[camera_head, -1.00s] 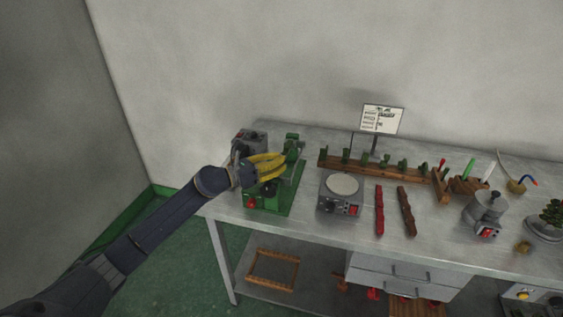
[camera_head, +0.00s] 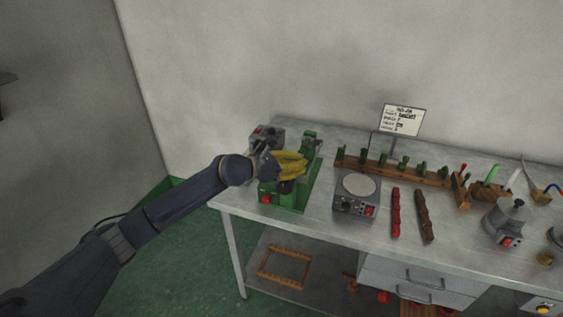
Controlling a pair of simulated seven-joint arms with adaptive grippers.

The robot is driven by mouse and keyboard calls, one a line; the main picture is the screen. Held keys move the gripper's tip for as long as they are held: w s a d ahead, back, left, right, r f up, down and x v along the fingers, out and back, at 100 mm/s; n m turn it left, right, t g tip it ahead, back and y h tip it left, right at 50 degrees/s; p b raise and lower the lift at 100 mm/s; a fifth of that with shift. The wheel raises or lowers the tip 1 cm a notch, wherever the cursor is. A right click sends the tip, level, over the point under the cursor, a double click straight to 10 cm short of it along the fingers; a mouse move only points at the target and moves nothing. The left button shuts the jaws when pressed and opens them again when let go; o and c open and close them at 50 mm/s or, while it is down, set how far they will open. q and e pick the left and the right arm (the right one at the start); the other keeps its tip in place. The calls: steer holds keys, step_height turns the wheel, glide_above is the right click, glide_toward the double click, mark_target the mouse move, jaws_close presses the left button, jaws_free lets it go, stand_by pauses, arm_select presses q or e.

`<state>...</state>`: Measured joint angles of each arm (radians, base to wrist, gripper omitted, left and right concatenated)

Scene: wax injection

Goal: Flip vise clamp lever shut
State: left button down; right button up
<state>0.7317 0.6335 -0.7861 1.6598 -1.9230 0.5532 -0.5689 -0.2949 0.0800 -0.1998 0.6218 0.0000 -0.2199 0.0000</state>
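The green vise (camera_head: 300,196) sits at the left end of the metal workbench, with an upright green jaw at its back and a red part at its front left. My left gripper (camera_head: 298,165), with yellow fingers, reaches over the vise from the left and covers its middle. The clamp lever cannot be made out behind the fingers. The fingers lie close together in this view, and I cannot tell whether they hold anything. My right gripper is not in view.
A grey box (camera_head: 268,135) stands behind the vise. Right of the vise are a round-topped hot plate (camera_head: 357,187), red (camera_head: 395,213) and brown (camera_head: 424,216) bars, and a wooden rack (camera_head: 380,166) with green pieces. A sign (camera_head: 402,120) stands behind. A grey pot (camera_head: 503,218) is farther right.

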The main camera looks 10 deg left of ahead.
arm_select(q)
steer(key=shift+f, duration=0.15)
steer(key=c, duration=1.3)
jaws_free()
steer(key=shift+c, duration=0.2)
steer(key=v, duration=1.2)
steer(key=shift+s+d, duration=0.1)
steer(key=shift+d, duration=0.05)
